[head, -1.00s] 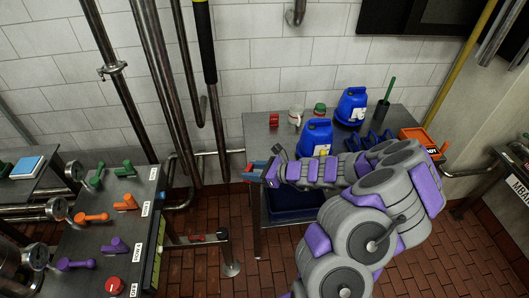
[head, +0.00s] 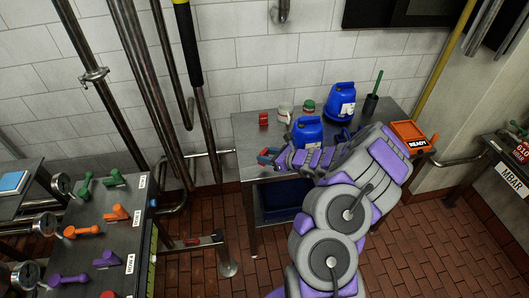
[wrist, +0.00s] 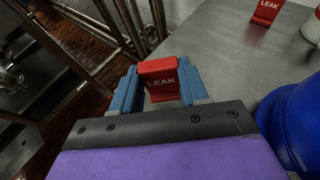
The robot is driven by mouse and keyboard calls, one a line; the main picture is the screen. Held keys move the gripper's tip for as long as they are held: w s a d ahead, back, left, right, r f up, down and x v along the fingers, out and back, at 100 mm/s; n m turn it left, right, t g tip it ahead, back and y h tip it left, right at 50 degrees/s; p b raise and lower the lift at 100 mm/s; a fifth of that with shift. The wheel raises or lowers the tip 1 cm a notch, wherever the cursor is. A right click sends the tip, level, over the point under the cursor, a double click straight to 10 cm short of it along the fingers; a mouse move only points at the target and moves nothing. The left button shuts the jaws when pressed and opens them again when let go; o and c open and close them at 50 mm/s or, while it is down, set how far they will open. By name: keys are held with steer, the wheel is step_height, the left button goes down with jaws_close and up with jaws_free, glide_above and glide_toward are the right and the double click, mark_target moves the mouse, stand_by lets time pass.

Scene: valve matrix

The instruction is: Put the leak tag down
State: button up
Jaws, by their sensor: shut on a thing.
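My gripper (wrist: 160,85) has its blue fingers shut on a red leak tag (wrist: 161,75) with white LEAK lettering, seen in the wrist view. In the head view my gripper (head: 267,157) is at the left part of the steel table (head: 250,138), in front of the blue jugs. A second red LEAK tag (wrist: 267,11) stands on the tabletop ahead and to the right; it also shows in the head view (head: 263,118). I cannot tell whether the held tag touches the table.
A blue jug (head: 307,133) stands close to the right of my gripper, with another jug (head: 340,101) behind. A white mug (head: 285,114) and a red-and-green container (head: 308,107) stand at the back. An orange READY tray (head: 408,136) is at the right. Bare tabletop lies around the standing tag.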

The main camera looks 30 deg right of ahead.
mark_target(264, 150)
steer(key=w, duration=0.2)
steer(key=w+d, duration=0.1)
steer(key=w, duration=0.2)
steer(key=shift+w+d+f, duration=0.25)
steer(key=shift+w+f, duration=0.05)
steer(key=shift+w+b, duration=0.2)
steer(key=shift+b, duration=0.1)
steer(key=shift+d+f+b, duration=0.1)
steer(key=shift+f+b, duration=0.4)
steer(key=shift+f, duration=1.35)
steer(key=shift+r, duration=0.1)
steer(key=o, duration=1)
